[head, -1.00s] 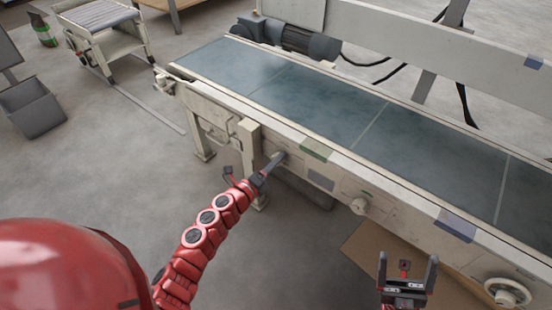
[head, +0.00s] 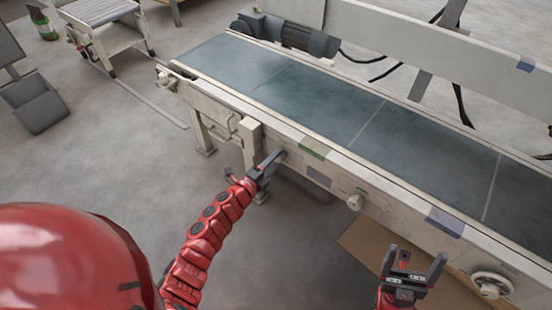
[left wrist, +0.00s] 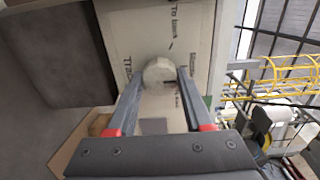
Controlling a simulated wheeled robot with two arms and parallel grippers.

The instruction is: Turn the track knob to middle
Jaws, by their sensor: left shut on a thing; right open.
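The track knob (left wrist: 159,72) is a pale round knob on a cream panel (left wrist: 122,38) with printed lettering, part of it reading "To back". My left gripper (left wrist: 161,88) is shut on it, with one finger on each side. In the head view my left gripper (head: 274,164) reaches the conveyor's near side, and its fingers hide the knob there. The knob's pointer and exact setting cannot be made out. My right gripper (head: 414,268) is open and empty, in front of the conveyor at the lower right.
The conveyor (head: 300,100) with its dark green belt runs across the view. Another pale knob (head: 356,201) and a handwheel (head: 491,285) sit on its near side further right. A cream post (head: 251,146) stands just left of my left gripper. Cardboard (head: 372,240) lies below.

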